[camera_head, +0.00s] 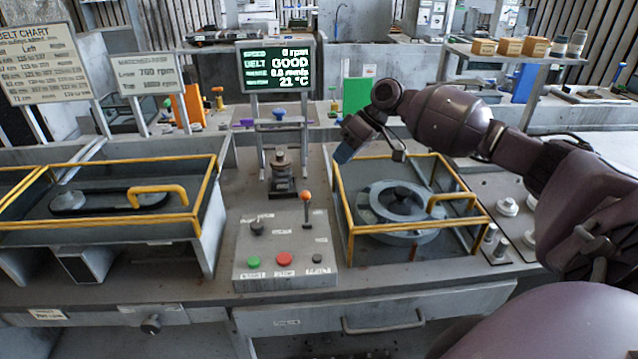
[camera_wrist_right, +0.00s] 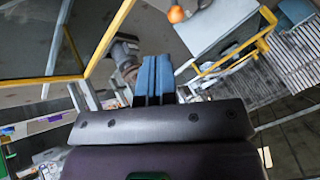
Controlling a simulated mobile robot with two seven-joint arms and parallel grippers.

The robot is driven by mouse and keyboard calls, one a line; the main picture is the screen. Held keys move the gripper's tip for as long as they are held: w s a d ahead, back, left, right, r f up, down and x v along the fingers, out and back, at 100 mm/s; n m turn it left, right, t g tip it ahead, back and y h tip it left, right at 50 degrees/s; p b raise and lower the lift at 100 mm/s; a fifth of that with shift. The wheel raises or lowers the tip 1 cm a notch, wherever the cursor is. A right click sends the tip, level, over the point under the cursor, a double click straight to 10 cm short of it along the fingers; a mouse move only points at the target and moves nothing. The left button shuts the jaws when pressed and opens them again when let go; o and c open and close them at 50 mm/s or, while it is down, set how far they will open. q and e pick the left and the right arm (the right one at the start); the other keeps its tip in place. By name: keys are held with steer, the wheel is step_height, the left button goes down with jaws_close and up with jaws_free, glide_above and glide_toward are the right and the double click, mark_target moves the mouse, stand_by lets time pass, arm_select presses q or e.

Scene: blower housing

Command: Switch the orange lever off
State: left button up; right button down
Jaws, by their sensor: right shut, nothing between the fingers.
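The orange lever (camera_head: 306,196) has a round orange knob on a thin dark stem and stands nearly upright on the grey control box (camera_head: 255,272). In the right wrist view its orange knob (camera_wrist_right: 176,14) shows at the top edge. My right gripper (camera_head: 345,153) is above and to the right of the lever in the head view, near the back left corner of the right yellow-framed housing. It is apart from the lever. Its blue fingers (camera_wrist_right: 153,76) are closed together with nothing between them. My left gripper is not in view.
The control box also has a green button (camera_head: 253,262), a red button (camera_head: 285,259) and a dark knob (camera_head: 257,228). Yellow-railed housings stand left (camera_head: 100,222) and right (camera_head: 350,240) of it.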

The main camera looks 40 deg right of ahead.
glide_toward(306, 209)
steer(key=w+f, duration=0.1)
steer(key=w, duration=0.1)
steer(key=w+f, duration=0.2)
steer(key=shift+f, duration=0.1)
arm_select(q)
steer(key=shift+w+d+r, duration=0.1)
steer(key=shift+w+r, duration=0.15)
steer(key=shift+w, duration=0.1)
arm_select(e)
steer(key=shift+w+a+f, duration=0.15)
steer(key=shift+a+f, duration=0.3)
steer(key=shift+f, duration=0.1)
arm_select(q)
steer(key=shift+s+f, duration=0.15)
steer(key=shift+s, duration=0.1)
